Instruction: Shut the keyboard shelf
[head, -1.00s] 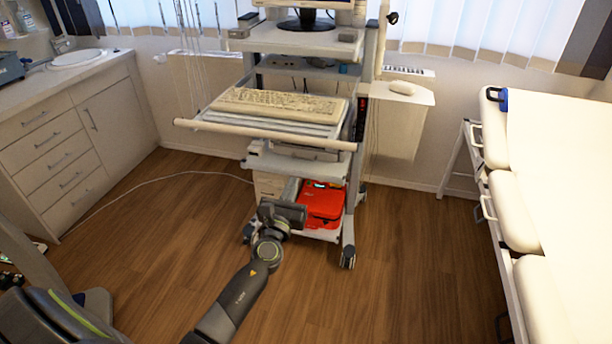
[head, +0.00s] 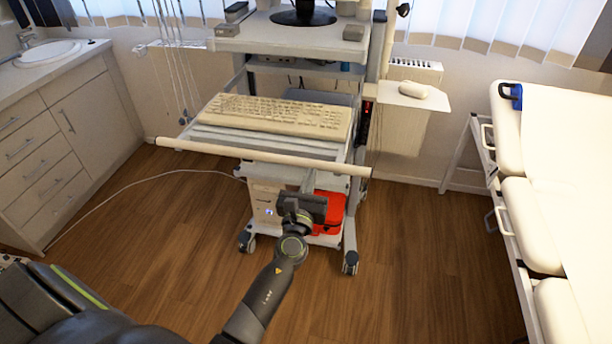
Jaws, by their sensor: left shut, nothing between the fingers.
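The keyboard shelf (head: 213,143) is pulled out from the equipment cart toward me. A beige keyboard (head: 275,114) lies on it. A long pale bar (head: 262,157) runs across the shelf's front edge and sticks out past both sides. My left gripper (head: 303,200) is shut and empty. In the picture it is just below the bar, right of its middle, in front of the cart's lower part. I see no contact with the bar, and the depth gap is hard to judge. My right gripper is not in view.
A red case (head: 329,212) sits on the cart's bottom shelf, partly hidden by my gripper. A side tray (head: 416,97) juts out at the cart's right. A padded couch (head: 522,215) stands at right, drawers (head: 33,150) at left. Wood floor (head: 170,240) around is clear, apart from a white cable.

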